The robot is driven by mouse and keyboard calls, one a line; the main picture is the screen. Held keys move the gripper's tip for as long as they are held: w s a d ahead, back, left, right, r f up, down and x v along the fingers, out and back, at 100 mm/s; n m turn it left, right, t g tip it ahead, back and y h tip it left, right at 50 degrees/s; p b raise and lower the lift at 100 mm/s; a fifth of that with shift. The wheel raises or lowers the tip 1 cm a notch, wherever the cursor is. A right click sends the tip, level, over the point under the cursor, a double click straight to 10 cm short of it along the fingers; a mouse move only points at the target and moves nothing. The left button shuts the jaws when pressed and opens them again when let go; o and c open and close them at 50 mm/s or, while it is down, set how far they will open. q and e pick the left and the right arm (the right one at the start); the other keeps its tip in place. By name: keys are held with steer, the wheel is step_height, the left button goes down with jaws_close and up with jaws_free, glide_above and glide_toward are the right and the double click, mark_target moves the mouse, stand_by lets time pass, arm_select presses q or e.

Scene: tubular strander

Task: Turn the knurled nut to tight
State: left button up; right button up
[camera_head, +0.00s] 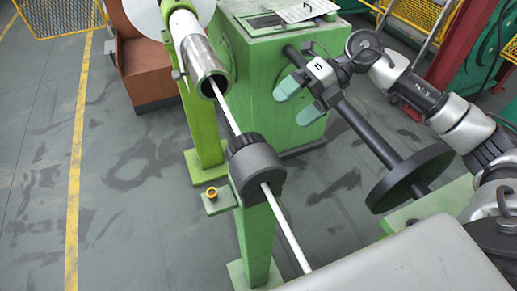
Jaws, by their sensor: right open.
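A dark cylindrical fitting (257,175) sits on top of a green post, and a pale rod runs through it. Its far end has a darker, ribbed ring that looks like the knurled nut (243,143). How tight it is cannot be told. My right gripper (297,101) comes in from the right, with two pale green fingertips pointing left. It is open and empty, above and to the right of the nut and apart from it. My left gripper is not in view.
A metal tube (203,62) holds the rod's far end. A small yellow part (211,192) sits on a green bracket beside the post. A dark shaft (365,130) with a black disc (409,178) runs below my right arm. A green cabinet (262,60) stands behind.

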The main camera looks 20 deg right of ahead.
mark_target(262, 139)
steer(key=x, duration=0.3)
steer(key=f+p+x, duration=0.1)
steer(key=x, duration=0.3)
steer(key=d+p+x, duration=0.1)
steer(key=x, duration=0.2)
steer(key=shift+w+a+f, duration=0.2)
steer(key=shift+w+f, duration=0.1)
steer(key=shift+f, duration=0.2)
steer(key=shift+a+f, duration=0.4)
steer(key=shift+a, duration=0.05)
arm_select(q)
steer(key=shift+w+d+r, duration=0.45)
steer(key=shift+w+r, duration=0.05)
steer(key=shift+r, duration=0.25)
